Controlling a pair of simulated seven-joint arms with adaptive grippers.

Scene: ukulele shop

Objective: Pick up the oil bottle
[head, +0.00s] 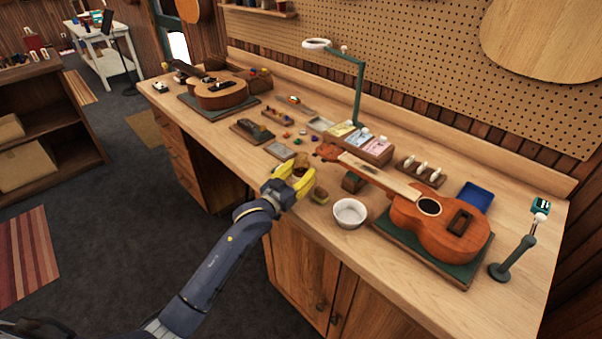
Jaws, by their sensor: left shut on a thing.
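My left gripper (289,185) has yellow fingers and is over the front edge of the workbench, left of the white bowl. It is shut on a small amber-brown thing (300,171) that looks like the oil bottle. The fingers hide most of it, so its shape and whether it touches the bench are hard to tell. My right gripper is not in view.
A white bowl (350,212) and a small brown block (320,195) are close to the right of the gripper. A ukulele (440,222) lies on a green mat at right, its neck pointing left. A lamp (359,90) stands behind.

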